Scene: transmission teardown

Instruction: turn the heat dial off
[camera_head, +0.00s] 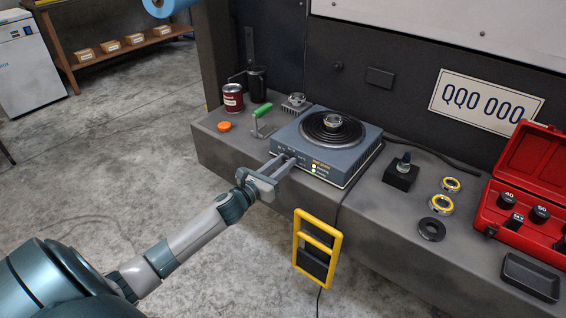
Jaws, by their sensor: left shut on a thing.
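The grey-blue heater (345,153) with a dark coiled round plate stands on the grey bench. A metal ring part (333,121) rests at the middle of its plate. I cannot read the dial's setting. My right gripper is out of view.
A red can (232,98), an orange cap (224,126) and a green-handled clamp (262,112) stand left of the heater. A black block (401,175), yellow-rimmed rings (441,204) and an open red case (522,190) lie right. A yellow frame (297,240) hangs at the bench front.

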